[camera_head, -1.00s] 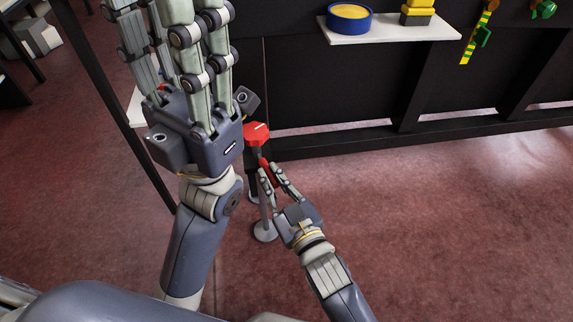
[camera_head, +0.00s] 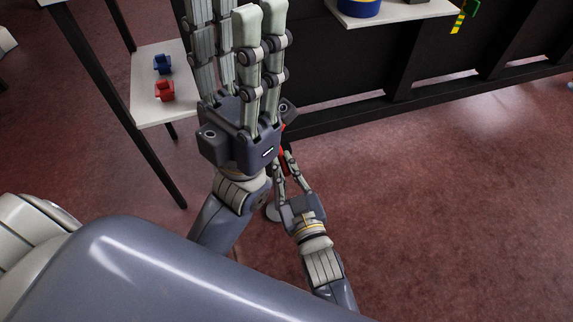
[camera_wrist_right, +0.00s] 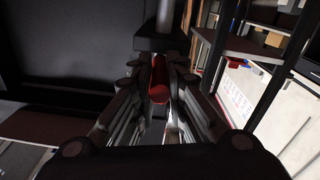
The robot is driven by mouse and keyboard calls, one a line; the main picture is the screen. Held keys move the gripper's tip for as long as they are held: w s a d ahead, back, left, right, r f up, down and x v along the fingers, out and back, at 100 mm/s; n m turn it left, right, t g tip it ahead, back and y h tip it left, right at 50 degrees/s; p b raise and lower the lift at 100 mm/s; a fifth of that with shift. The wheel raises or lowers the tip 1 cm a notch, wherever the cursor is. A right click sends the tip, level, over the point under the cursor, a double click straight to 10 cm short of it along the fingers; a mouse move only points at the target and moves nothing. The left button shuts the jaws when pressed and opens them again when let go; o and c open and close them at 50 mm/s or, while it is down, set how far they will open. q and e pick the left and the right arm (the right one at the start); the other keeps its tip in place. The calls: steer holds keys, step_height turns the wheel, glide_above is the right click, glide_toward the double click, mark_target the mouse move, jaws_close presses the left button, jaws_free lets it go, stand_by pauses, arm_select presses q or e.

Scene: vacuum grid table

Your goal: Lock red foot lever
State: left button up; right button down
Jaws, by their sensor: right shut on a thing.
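The red lever (camera_wrist_right: 159,93) stands between the fingers of my right gripper (camera_wrist_right: 160,75) in the right wrist view, with its rounded red end towards the camera. In the head view my right gripper (camera_head: 283,160) is low over the floor with its fingers closed in on the lever, and only a bit of red shows there. The round grey foot (camera_head: 272,212) below is partly hidden by my arms. My left gripper (camera_head: 234,20) points up in the foreground, open and empty, and hides most of the leg and lever. Whether the lever is locked cannot be told.
A white shelf (camera_head: 160,112) at left holds a blue part (camera_head: 162,64) and a red part (camera_head: 164,91). Another white shelf (camera_head: 405,14) at the top holds a blue round container (camera_head: 358,7). Black frame bars run behind my grippers. The red floor at right is clear.

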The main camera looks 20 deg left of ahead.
steer(key=c, duration=1.6)
jaws_free()
steer(key=shift+a, duration=0.1)
steer(key=shift+o, duration=0.2)
steer(key=shift+s, duration=0.1)
steer(key=shift+s+d+f, duration=0.1)
steer(key=shift+s+d, duration=0.2)
steer(key=shift+d, duration=0.05)
steer(key=v, duration=1.1)
